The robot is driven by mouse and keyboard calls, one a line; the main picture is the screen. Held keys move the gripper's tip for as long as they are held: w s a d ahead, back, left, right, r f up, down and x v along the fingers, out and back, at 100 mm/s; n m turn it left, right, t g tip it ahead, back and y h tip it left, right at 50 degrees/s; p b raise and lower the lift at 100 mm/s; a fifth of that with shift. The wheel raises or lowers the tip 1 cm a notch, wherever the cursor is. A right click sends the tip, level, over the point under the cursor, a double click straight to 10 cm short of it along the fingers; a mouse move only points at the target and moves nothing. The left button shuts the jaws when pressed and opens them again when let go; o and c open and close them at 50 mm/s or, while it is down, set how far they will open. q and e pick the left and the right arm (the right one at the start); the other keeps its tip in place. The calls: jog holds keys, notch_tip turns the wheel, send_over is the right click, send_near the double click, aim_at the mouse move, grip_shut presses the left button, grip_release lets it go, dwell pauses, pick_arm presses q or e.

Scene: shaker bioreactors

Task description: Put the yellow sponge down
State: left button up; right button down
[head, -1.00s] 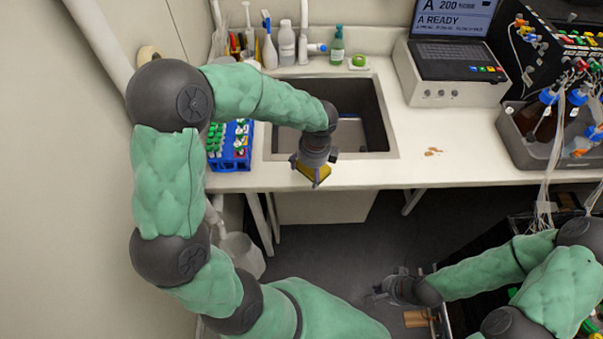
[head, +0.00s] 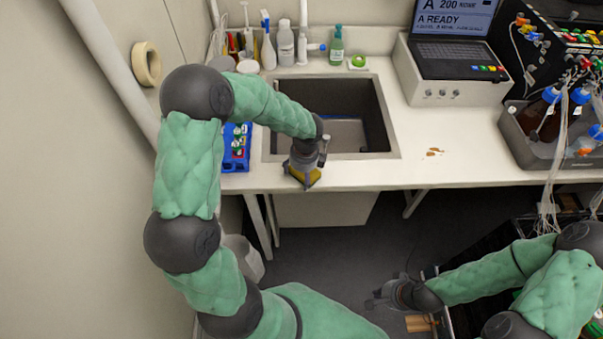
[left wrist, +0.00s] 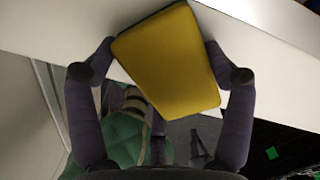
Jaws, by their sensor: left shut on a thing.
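The yellow sponge (left wrist: 170,60) fills the middle of the left wrist view, gripped by its two sides. In the head view the sponge (head: 311,178) shows under my left gripper (head: 304,175), at the front edge of the counter in front of the sink. My left gripper, also seen in the left wrist view (left wrist: 165,75), is shut on the sponge. Whether the sponge touches the counter cannot be told. My right gripper (head: 376,297) is low at the right, over the floor and away from the counter. Its fingers are too small to read.
The sink (head: 360,115) is set in the white counter (head: 440,125), which has a brown spill (head: 434,152). A blue tube rack (head: 235,150) stands left of the sink. Bottles line the back. A laptop (head: 452,55) sits on a white instrument. The counter right of the sink is mostly clear.

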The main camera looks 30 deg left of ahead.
pick_arm(q)
jog(key=o, duration=1.4)
jog(key=shift+f, duration=0.1)
jog(key=shift+o, duration=0.2)
notch_tip(320, 180, up, 12)
jog(key=d+p, duration=0.1)
jog(key=p, duration=0.1)
jog(key=shift+s+p, duration=0.15)
jog(key=shift+p, duration=0.2)
jog(key=shift+d, duration=0.15)
